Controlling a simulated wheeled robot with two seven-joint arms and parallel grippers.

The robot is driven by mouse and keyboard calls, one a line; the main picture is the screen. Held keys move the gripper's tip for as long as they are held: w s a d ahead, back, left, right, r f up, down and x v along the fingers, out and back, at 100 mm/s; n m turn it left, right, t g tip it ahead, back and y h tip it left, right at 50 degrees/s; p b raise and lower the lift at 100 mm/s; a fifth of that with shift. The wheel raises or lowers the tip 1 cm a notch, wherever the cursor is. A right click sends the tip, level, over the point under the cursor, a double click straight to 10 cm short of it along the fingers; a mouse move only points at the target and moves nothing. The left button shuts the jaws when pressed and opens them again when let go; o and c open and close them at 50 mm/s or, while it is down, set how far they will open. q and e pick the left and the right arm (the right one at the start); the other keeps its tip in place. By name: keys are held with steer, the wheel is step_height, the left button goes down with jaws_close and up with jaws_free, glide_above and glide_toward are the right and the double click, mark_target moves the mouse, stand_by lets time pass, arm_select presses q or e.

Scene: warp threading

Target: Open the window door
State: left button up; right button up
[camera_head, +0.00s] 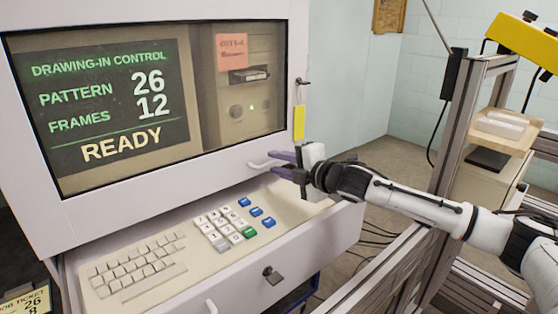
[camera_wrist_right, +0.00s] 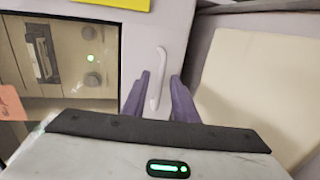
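The window door (camera_head: 202,192) is a pale frame around a dark glass pane, and it looks shut on the cabinet front. Its small white bar handle (camera_head: 262,165) sits on the lower right of the frame; it also shows in the right wrist view (camera_wrist_right: 157,80). My right gripper (camera_head: 277,163) is right at the handle with its purple fingers open. In the right wrist view the handle stands between the two fingers, one on each side. Whether they touch it cannot be told. My left gripper is not in view.
Behind the glass are a display (camera_head: 110,105) reading READY and a panel with a pink note (camera_head: 232,52). Below, an open drawer holds a keyboard (camera_head: 137,266) and a keypad (camera_head: 222,229). A yellow tag (camera_head: 299,122) hangs on the frame. A metal frame (camera_head: 458,130) stands at right.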

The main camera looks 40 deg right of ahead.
jaws_close()
stand_by(1.4)
